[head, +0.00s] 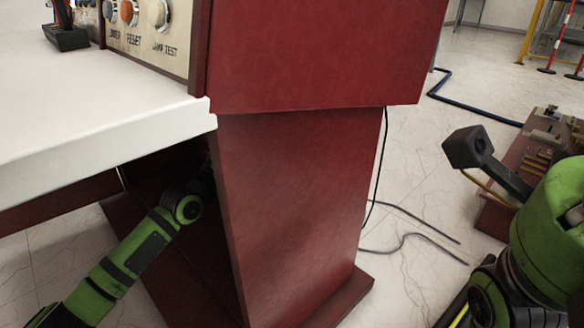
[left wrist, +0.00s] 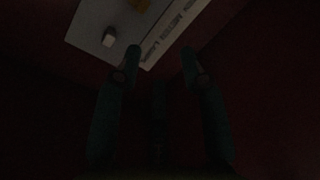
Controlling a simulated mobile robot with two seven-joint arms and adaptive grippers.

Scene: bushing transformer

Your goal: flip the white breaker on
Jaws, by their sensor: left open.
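In the left wrist view, a small white block (left wrist: 108,38), which looks like the white breaker, sits on a pale panel (left wrist: 85,20) at the top left. Whether it is on or off cannot be told in the dark picture. My left gripper (left wrist: 161,52) is open and empty, with its fingers pointing toward the panel. The block is left of the left fingertip and appears apart from it. In the head view my left arm reaches under the white tabletop into the dark space beside the red cabinet, and its gripper is hidden there. My right gripper is not seen.
The white tabletop (head: 90,110) overhangs my left arm, and the red cabinet side (head: 290,200) stands to its right. A control panel (head: 150,45) with buttons is above the table. Black cables (head: 405,240) lie on the floor.

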